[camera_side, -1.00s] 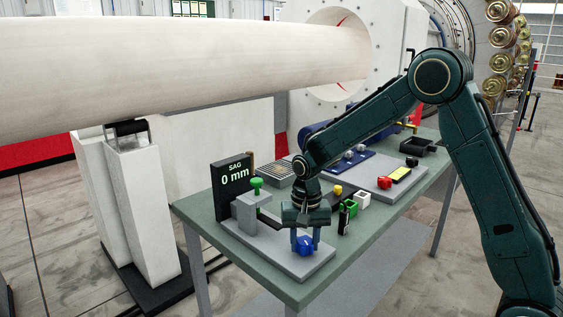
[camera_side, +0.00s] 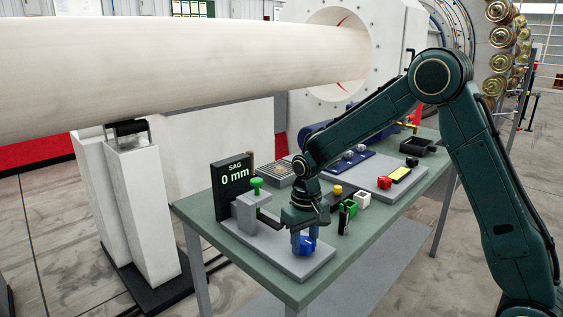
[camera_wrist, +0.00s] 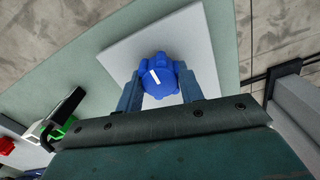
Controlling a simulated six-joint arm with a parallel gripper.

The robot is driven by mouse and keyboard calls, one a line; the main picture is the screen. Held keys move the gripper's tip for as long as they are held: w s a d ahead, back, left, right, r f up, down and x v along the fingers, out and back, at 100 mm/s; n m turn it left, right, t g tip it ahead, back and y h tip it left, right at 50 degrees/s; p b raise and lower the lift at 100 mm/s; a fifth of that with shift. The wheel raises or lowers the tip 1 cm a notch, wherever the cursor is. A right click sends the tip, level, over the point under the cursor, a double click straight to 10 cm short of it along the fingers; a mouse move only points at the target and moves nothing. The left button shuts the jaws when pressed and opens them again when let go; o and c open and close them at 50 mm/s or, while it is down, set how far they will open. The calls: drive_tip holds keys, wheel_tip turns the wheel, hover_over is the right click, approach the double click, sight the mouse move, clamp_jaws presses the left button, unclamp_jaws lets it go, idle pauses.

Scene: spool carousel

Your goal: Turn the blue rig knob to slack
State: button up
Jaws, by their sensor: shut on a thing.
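The blue knob (camera_side: 307,245) sits on the grey plate of the rig (camera_side: 275,256) at the near end of the bench. In the wrist view the knob (camera_wrist: 160,78) is lobed, with a white pointer line on its top. My gripper (camera_side: 304,240) points down over it. In the wrist view my gripper (camera_wrist: 160,88) has one finger on each side of the knob and is shut on it. The sag display (camera_side: 233,176) behind the rig reads 0 mm. Any markings around the knob are too small or hidden to read.
A grey block with a green knob (camera_side: 257,184) stands left of my gripper. A green and black item (camera_side: 347,213), a white block (camera_side: 363,199) and a red knob (camera_side: 384,182) lie to the right. A large pale cylinder (camera_side: 180,70) spans behind the bench.

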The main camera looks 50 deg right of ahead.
sight(304, 240)
drive_tip(key=o, duration=1)
wheel_tip(304, 240, up, 14)
idle(0.4)
drive_tip(key=shift+s, duration=0.1)
